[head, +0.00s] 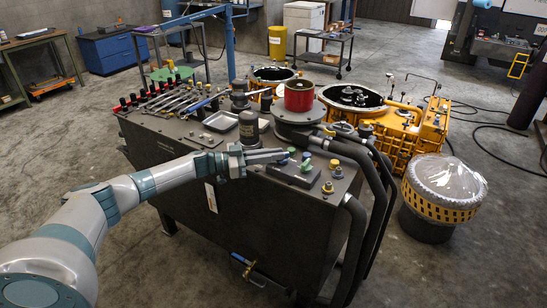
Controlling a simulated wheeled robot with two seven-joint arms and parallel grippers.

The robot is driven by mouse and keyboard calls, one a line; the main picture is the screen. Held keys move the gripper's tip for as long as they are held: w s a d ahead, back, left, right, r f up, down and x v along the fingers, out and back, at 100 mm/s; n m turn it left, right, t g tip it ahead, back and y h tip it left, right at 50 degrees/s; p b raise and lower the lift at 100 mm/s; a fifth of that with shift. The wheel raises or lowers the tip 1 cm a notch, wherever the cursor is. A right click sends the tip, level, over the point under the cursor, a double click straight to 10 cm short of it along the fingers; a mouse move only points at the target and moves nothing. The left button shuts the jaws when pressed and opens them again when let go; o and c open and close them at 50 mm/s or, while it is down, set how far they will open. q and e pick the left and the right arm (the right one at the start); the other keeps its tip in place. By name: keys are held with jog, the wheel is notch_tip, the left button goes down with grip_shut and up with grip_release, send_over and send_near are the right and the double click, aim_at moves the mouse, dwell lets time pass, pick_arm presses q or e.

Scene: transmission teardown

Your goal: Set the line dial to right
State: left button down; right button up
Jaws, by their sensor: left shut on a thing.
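A dark control block (294,175) with small green and blue knobs sits on the top of the dark steel bench, near its front right. My left gripper (284,155) reaches in from the left, level with the block's far-left side, and its jaws are closed on a small knob there, which I take to be the line dial. The fingers mostly hide it, so its pointer and setting cannot be read. A green knob (306,166) stands just right of the fingertips. My right gripper is not in view.
A red drum (299,95) on a dark flange stands behind the gripper, with thick black hoses (360,170) to the right. Wrenches and a metal tray (220,121) lie on the bench's left part. A yellow transmission housing (400,130) stands behind.

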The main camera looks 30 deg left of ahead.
pick_arm(q)
jog(key=c, duration=1.8)
grip_release()
jog(key=shift+s+a, duration=0.25)
jog(key=shift+a, duration=0.05)
jog(key=shift+b+v, duration=2.05)
jog(key=shift+v, duration=6.25)
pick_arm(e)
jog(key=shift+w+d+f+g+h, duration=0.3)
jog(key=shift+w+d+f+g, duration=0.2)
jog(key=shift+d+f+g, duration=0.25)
pick_arm(q)
jog(key=shift+d, duration=0.1)
